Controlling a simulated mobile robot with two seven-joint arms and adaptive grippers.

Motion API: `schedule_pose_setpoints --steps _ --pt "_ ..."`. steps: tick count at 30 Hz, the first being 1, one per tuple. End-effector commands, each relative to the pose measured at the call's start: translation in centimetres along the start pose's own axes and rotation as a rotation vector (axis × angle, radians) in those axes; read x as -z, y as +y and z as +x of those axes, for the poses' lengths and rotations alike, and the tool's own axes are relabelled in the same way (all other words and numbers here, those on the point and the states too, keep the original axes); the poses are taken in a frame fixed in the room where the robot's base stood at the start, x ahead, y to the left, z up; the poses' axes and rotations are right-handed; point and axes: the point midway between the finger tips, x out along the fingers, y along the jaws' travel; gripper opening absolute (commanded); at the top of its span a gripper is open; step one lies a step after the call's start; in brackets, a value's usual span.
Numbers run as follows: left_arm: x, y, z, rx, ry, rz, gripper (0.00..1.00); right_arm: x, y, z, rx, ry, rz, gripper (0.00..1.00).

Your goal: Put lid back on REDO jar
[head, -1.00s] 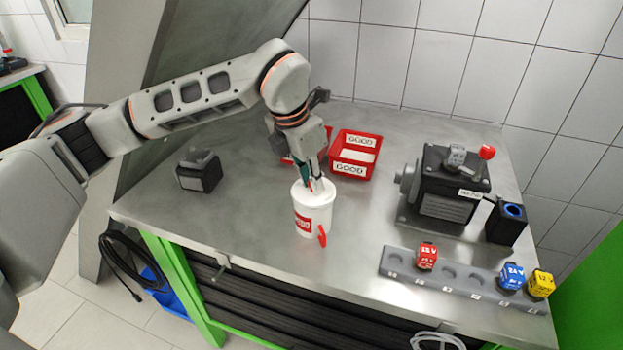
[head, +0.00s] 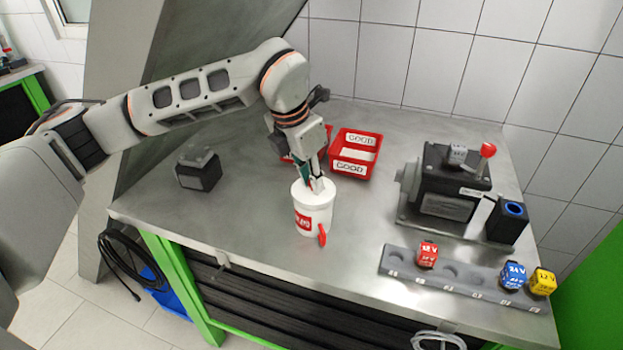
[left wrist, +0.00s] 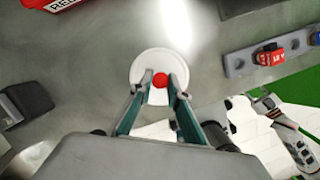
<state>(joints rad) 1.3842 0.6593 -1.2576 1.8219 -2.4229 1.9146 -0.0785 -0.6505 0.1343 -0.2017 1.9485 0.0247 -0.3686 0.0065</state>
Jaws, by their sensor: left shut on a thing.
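The REDO jar (head: 312,219) is a white cup with a red label and a red part at its lower right side. It stands upright on the metal bench. My left gripper (head: 314,187) reaches down from above, shut on the red knob of the white lid. In the left wrist view the lid (left wrist: 148,62) is a round white disc with the red knob (left wrist: 160,80) between the fingertips of the left gripper (left wrist: 161,86). The lid is at the jar's mouth and covers it; whether it is fully seated I cannot tell.
A dark block (head: 198,170) lies to the left. A pump unit (head: 444,190) stands right. A grey rack (head: 462,279) with coloured cubes is at front right. A jointed grey part, apparently my right arm, shows low in the wrist view.

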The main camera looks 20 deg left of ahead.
Motion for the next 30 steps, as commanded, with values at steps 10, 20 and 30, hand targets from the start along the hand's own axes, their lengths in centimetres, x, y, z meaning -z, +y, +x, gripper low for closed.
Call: schedule_pose_setpoints --steps 10,20,30 --pt "0.02 -0.01 0.01 0.000 0.001 0.000 0.36 0.02 0.04 -0.01 -0.001 0.000 0.000 0.30" --pt "0.04 -0.02 0.03 0.000 0.001 0.000 0.53 0.03 0.03 0.00 0.000 0.000 0.000 0.30" --pt "0.01 -0.02 -0.06 0.000 0.001 0.000 0.53 0.09 0.01 -0.03 0.000 0.000 0.000 0.30"
